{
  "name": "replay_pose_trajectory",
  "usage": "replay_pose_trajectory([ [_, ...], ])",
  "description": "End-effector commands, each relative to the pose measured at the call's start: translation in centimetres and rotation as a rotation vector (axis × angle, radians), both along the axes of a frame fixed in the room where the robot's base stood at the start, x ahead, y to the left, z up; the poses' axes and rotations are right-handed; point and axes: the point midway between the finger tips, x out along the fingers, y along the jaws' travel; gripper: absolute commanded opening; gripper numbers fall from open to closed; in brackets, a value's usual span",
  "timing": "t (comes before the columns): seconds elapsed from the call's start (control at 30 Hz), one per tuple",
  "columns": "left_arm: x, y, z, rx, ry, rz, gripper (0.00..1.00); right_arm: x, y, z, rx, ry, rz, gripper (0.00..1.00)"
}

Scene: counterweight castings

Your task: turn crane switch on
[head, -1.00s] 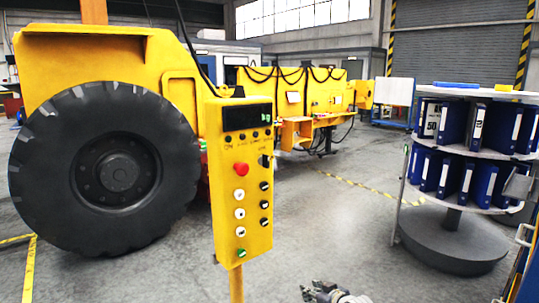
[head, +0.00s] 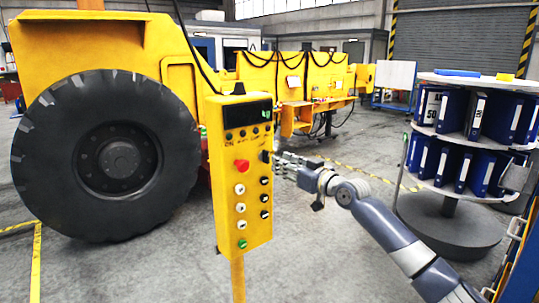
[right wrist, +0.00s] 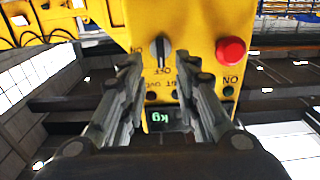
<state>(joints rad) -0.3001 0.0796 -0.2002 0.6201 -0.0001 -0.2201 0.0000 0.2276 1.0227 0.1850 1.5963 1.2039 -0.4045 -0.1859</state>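A yellow control box (head: 246,215) stands on a post in the middle of the head view. The crane switch, a black rotary knob (head: 265,156), is at its upper right side, right of a red mushroom button (head: 241,166). In the right wrist view the knob (right wrist: 160,51) has a pale upright bar, with lettering around it that appears upside down. My right gripper (head: 279,163) is just right of the knob in the head view. In the right wrist view my right gripper (right wrist: 162,85) has its fingers apart and empty, with the knob beyond their tips. My left gripper is out of view.
A large tyre (head: 105,155) on a yellow machine is left of the box. A round two-tier rack (head: 470,148) of blue binders stands at the right. A display (head: 247,115) and several other knobs and buttons share the panel. Open floor lies between box and rack.

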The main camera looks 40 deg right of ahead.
Motion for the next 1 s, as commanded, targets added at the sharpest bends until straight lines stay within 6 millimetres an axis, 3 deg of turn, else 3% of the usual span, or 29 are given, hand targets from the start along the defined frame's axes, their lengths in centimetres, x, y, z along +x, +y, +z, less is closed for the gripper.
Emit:
replay_pose_trajectory([
  [0.5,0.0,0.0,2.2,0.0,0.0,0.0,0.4,6.0,0.0,0.1,0.002,0.0,-0.001,0.29],
  [1.0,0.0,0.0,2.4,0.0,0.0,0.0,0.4,7.0,0.1,-0.1,-0.002,0.001,0.001,0.27],
])
